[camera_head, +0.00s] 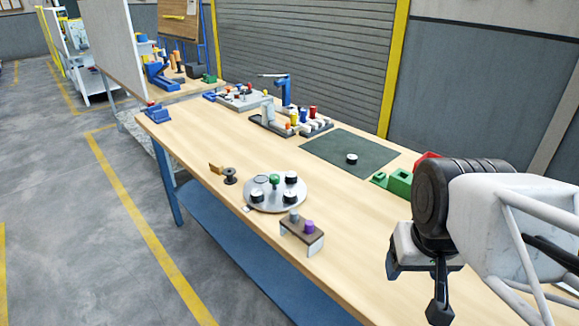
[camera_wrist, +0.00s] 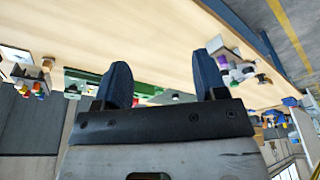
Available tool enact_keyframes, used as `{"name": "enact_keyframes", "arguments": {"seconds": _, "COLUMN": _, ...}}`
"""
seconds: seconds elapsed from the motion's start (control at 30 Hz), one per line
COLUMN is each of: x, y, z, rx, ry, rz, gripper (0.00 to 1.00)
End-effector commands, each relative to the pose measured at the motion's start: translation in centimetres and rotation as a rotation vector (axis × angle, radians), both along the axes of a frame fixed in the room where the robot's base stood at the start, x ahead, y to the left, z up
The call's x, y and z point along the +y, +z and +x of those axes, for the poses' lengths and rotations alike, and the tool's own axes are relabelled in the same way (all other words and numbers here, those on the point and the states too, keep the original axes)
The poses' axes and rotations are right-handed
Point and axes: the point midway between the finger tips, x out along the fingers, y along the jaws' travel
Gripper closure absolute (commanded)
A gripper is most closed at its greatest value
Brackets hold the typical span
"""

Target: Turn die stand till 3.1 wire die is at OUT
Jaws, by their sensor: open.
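The die stand (camera_head: 272,206) is a round silver plate on the wooden table, in the middle of the head view. It carries a green knob (camera_head: 274,180) and several dark round dies with pale tops, such as a front-left die (camera_head: 257,196). Their size markings and any OUT label are too small to read, so I cannot tell which die is 3.1. My gripper (camera_head: 418,293) is at the right of the head view, well apart from the stand. In the wrist view its two dark fingers (camera_wrist: 163,76) are spread with nothing between them.
A brown bridge-like block (camera_head: 302,234) with grey and purple knobs stands just in front of the stand. A black spool (camera_head: 230,177) is to its left. A dark green mat (camera_head: 335,165) with a round die (camera_head: 351,159) lies behind, near green boxes (camera_head: 399,182).

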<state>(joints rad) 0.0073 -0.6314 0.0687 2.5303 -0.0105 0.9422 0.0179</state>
Motion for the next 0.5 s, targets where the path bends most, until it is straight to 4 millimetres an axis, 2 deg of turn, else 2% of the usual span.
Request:
{"name": "enact_keyframes", "arguments": {"seconds": 0.27, "x": 0.5, "y": 0.8, "z": 2.4, "rx": 0.012, "ry": 0.003, "rz": 0.004, "gripper": 0.35}}
{"name": "enact_keyframes", "arguments": {"seconds": 0.5, "x": 1.6, "y": 2.2, "z": 7.0, "rx": 0.033, "ry": 0.005, "rz": 0.009, "gripper": 0.35}}
